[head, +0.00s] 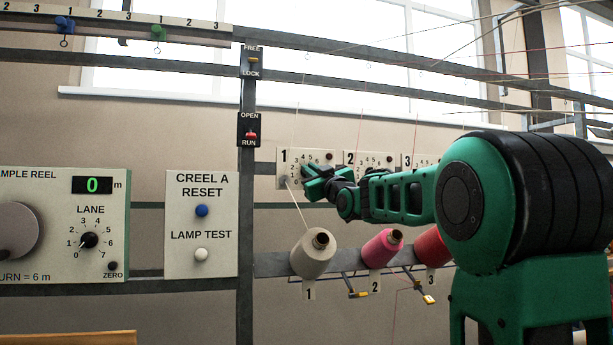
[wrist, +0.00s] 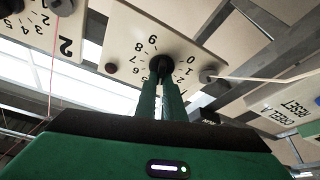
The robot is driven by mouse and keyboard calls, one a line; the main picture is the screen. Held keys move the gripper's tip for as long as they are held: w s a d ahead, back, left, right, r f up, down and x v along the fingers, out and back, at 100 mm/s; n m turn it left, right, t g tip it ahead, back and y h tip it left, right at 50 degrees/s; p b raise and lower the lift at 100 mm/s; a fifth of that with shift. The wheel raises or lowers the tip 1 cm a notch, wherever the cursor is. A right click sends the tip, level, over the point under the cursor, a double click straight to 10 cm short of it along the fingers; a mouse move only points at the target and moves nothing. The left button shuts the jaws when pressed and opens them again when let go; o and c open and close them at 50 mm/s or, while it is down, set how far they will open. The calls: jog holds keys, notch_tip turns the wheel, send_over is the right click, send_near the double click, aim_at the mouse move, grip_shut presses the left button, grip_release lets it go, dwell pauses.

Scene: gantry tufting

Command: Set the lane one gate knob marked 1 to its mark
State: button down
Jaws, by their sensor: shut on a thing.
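The lane one gate plate (head: 286,167), marked 1, hangs on the rail at the middle of the head view, its dial partly covered by my gripper (head: 309,180). In the wrist view the same plate (wrist: 128,40) appears turned over, with dial numbers around a dark knob (wrist: 161,64). My gripper's two green fingers (wrist: 161,88) are shut on that knob. The fingers cover part of the scale, so I cannot tell where the knob points. I cannot make out a set mark on the dial.
Plate 2 (head: 351,158) hangs close to the right. A pale yarn runs from the cream cone (head: 312,258) up to a grey guide (wrist: 207,76) beside the dial. A pink cone (head: 381,250) stands to its right. The reset panel (head: 201,251) is left.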

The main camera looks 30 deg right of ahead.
jog(key=shift+w+a+f+n+g+y, duration=0.1)
jog(key=shift+n+g+y, duration=0.6)
jog(key=shift+n, duration=1.5)
jog(key=shift+s+a+f+n+g+y, duration=0.1)
jog(key=shift+n+g+y, duration=0.2)
jog(key=shift+n+y, duration=1.3)
jog(key=shift+w+a+f+n+g+y, duration=0.15)
jog(key=shift+n+g, duration=0.35)
jog(key=shift+n, duration=2.3)
jog(key=shift+r, duration=0.1)
jog(key=c, duration=1.9)
grip_release()
jog(key=shift+o, duration=0.2)
jog(key=shift+d, duration=0.1)
jog(key=shift+r, duration=0.1)
jog(key=s+d+f, duration=0.1)
jog(key=s, duration=0.9)
jog(key=shift+s, duration=0.35)
